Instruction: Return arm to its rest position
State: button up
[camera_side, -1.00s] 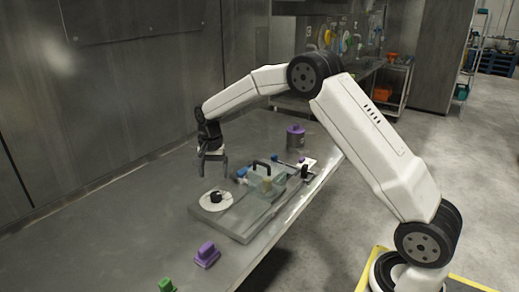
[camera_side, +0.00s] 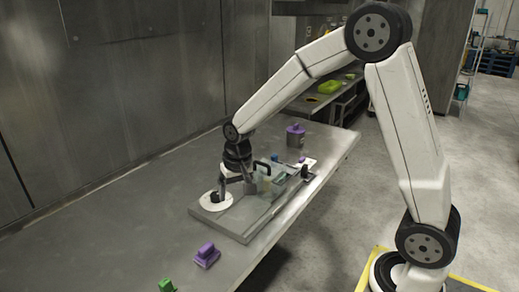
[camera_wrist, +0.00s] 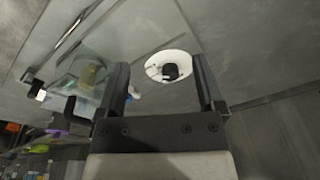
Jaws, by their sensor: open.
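My gripper (camera_side: 236,189) points down over the metal table, just above a flat grey plate (camera_side: 237,232) that carries several parts. In the wrist view, a white disc with a dark knob (camera_wrist: 169,67) shows between and beyond the fingers of my gripper (camera_wrist: 164,75).
A purple-lidded grey canister (camera_side: 296,136) stands behind the plate. A purple block (camera_side: 206,256) and a green block (camera_side: 167,286) lie at the front of the table. A metal wall (camera_side: 110,100) runs along the left. The table's left part is bare.

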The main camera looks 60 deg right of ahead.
jog(key=s+a+f+n, duration=0.1)
jog(key=s+n, duration=0.1)
jog(key=s, duration=0.5)
jog(key=s+a+n+t, duration=0.1)
jog(key=s+n, duration=0.2)
jog(key=s, duration=0.4)
jog(key=shift+s+a+f, duration=0.15)
jog(key=shift+a+f, duration=0.25)
